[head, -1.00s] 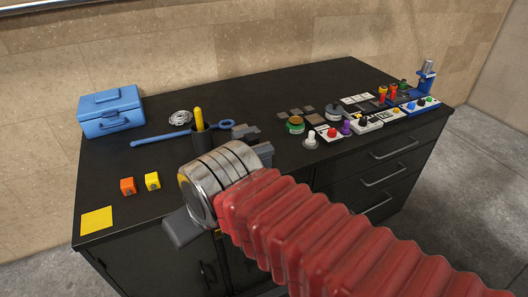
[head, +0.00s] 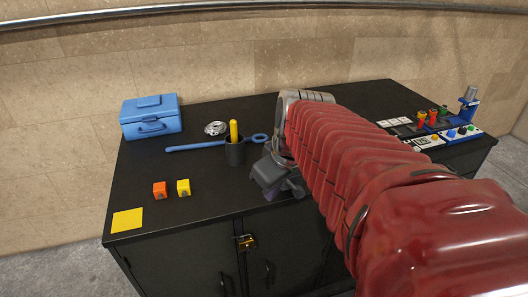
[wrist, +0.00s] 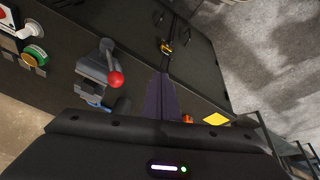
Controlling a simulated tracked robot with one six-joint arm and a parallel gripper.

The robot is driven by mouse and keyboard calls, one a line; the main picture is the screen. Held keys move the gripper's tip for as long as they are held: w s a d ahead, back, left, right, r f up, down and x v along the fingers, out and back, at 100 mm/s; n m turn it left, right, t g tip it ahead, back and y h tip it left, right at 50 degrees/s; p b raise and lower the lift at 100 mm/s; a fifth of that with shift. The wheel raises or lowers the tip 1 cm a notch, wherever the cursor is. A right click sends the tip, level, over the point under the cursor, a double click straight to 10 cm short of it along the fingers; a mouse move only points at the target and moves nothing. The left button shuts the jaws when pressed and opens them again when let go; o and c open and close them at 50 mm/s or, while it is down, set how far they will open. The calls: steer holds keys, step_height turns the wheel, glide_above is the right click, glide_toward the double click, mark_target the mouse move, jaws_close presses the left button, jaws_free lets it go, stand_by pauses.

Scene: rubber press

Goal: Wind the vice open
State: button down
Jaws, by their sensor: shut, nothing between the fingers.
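In the wrist view the grey vice (wrist: 92,68) stands at the bench edge. In the head view my red-sleeved arm hides most of the vice area. Grey parts show below my wrist at the bench's front edge; I cannot tell there which belong to vice or gripper.
On the black bench (head: 155,205) are a blue box (head: 150,118), a blue wrench (head: 195,147), a dark cup (head: 235,152), orange (head: 160,189) and yellow (head: 183,187) cubes and a yellow square (head: 127,219). A padlock (head: 246,242) hangs on the front. Control blocks (head: 450,136) stand right.

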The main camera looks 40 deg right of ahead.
steer(key=s+d+r+m+t+y, duration=0.1)
steer(key=d+r+m, duration=0.1)
steer(key=d, duration=0.6)
steer(key=s+d+r+m+t+y, duration=0.1)
steer(key=s+d+r+m, duration=0.1)
steer(key=d+m, duration=0.3)
steer(key=d+r, duration=0.1)
steer(key=d, duration=0.2)
steer(key=shift+d+r+m+y, duration=0.3)
steer(key=shift+d+r, duration=0.05)
steer(key=shift+d, duration=0.05)
glide_above(290, 184)
steer(key=s, duration=0.2)
step_height(290, 184, down, 9)
steer(key=shift+d+t, duration=0.3)
steer(key=shift+d, duration=0.05)
